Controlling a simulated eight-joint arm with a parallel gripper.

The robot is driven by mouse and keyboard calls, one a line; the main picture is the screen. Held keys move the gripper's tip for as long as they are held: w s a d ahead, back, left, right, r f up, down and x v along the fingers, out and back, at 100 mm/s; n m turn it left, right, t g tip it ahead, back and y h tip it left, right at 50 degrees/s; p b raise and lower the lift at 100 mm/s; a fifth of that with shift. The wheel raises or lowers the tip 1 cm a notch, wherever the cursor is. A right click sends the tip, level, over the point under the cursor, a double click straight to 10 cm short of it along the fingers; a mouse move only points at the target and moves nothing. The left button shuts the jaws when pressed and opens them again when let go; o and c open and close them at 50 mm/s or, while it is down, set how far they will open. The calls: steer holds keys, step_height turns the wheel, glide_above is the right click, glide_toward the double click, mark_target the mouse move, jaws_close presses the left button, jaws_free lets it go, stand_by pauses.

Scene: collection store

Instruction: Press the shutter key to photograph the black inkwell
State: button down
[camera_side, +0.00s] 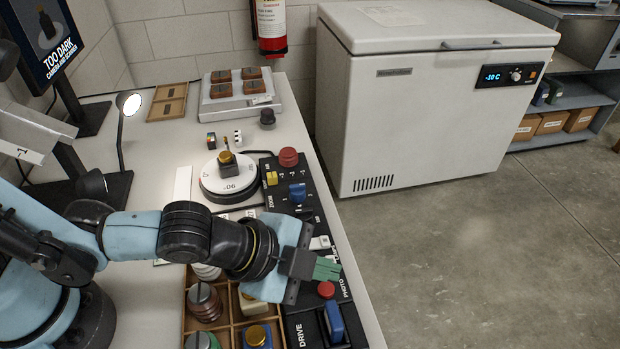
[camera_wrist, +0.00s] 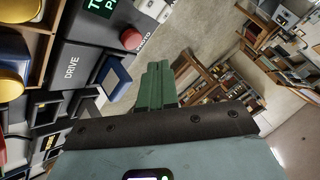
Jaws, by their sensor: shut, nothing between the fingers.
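A black inkwell (camera_side: 227,164) with a gold cap stands on a round turntable (camera_side: 228,195) with a white top marked with numbers. The red round key (camera_side: 326,289) beside the word PHOTO sits on the black control panel. It also shows in the wrist view, as a red button (camera_wrist: 131,38) at upper left. My gripper (camera_side: 327,268), with green fingers, is shut and empty over the panel's right edge, close to the red key; I cannot tell its height. The fingers (camera_wrist: 157,85) point away from the wrist camera, right of the key. A screen (camera_side: 48,40) reads TOO DARK.
A blue DRIVE lever (camera_side: 334,322) is close by the key. A red knob (camera_side: 288,157), a blue switch (camera_side: 297,192) and a yellow knob (camera_side: 271,178) stand farther along. A lit lamp (camera_side: 128,103) stands behind left. A wooden compartment tray (camera_side: 229,319) borders the panel.

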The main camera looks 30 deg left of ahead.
mark_target(320, 291)
steer(key=shift+f, duration=0.95)
steer(key=shift+f, duration=0.1)
stand_by(1.4)
steer(key=shift+f, duration=0.35)
steer(key=shift+r, duration=0.1)
stand_by(0.3)
steer(key=shift+r, duration=0.35)
steer(key=shift+r, duration=2.5)
